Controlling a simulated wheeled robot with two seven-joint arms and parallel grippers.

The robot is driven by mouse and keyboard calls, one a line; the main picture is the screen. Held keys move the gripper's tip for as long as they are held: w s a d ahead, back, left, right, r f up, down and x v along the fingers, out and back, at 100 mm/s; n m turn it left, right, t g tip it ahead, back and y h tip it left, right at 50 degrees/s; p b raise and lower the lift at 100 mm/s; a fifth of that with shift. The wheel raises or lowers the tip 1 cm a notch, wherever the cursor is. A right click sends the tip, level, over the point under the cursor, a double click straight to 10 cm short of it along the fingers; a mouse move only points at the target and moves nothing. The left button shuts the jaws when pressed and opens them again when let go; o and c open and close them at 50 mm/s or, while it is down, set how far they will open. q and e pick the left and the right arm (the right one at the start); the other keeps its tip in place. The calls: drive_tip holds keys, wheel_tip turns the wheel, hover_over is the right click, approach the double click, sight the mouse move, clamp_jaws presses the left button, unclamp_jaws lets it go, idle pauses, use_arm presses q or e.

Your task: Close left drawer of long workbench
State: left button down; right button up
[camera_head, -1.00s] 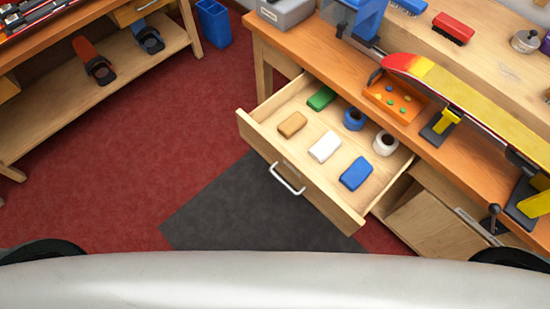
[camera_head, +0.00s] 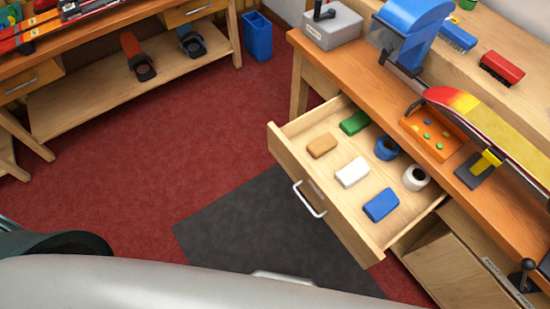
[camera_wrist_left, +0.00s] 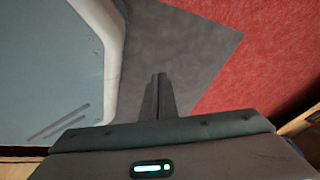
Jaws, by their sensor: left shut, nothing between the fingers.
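The left drawer (camera_head: 330,215) of the long workbench (camera_head: 345,62) is pulled well out in the head view. Its front has a metal bar handle (camera_head: 309,199). Inside lie a tan block (camera_head: 322,146), a green block (camera_head: 355,123), a white block (camera_head: 352,172), a blue block (camera_head: 381,205), a blue roll (camera_head: 387,148) and a white roll (camera_head: 416,178). My left gripper (camera_wrist_left: 158,80) shows in the left wrist view, its fingers together and empty above the dark mat. The drawer cannot be made out for certain there. Neither gripper shows in the head view.
A dark grey mat (camera_head: 240,220) lies on the red carpet (camera_head: 150,180) before the drawer. A blue bin (camera_head: 257,37) stands at the back. Another bench with a lower shelf (camera_head: 90,95) is at the left. A cabinet (camera_head: 455,265) is right of the drawer.

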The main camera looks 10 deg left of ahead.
sight(278, 147)
use_arm(q)
drive_tip(key=w+a+r+m+t+h+b, duration=0.1)
drive_tip(key=w+a+r+m+t+b, duration=0.15)
drive_tip(key=w, duration=0.65)
drive_tip(key=w+a+r+m+t+b, duration=0.1)
drive_tip(key=w+r+m+t+b, duration=0.2)
drive_tip(key=w, duration=0.7)
drive_tip(key=w+d+r+m+t+h+b, duration=0.1)
drive_tip(key=w+r+m+t+h+b, duration=0.3)
drive_tip(key=w+r, duration=0.85)
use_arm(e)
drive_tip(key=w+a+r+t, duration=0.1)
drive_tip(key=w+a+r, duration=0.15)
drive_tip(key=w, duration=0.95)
use_arm(q)
drive_tip(key=s+d+r+m+h+b, duration=0.1)
drive_tip(key=d+r+m+h+b, duration=0.2)
drive_tip(key=r, duration=0.7)
drive_tip(key=d+r+m+h+b, duration=0.3)
drive_tip(key=d+r+m+h, duration=0.2)
drive_tip(key=r+m, duration=0.5)
drive_tip(key=shift+s+d+g+b, duration=0.35)
drive_tip(key=shift+s+d+b, duration=0.05)
drive_tip(key=shift+d, duration=0.6)
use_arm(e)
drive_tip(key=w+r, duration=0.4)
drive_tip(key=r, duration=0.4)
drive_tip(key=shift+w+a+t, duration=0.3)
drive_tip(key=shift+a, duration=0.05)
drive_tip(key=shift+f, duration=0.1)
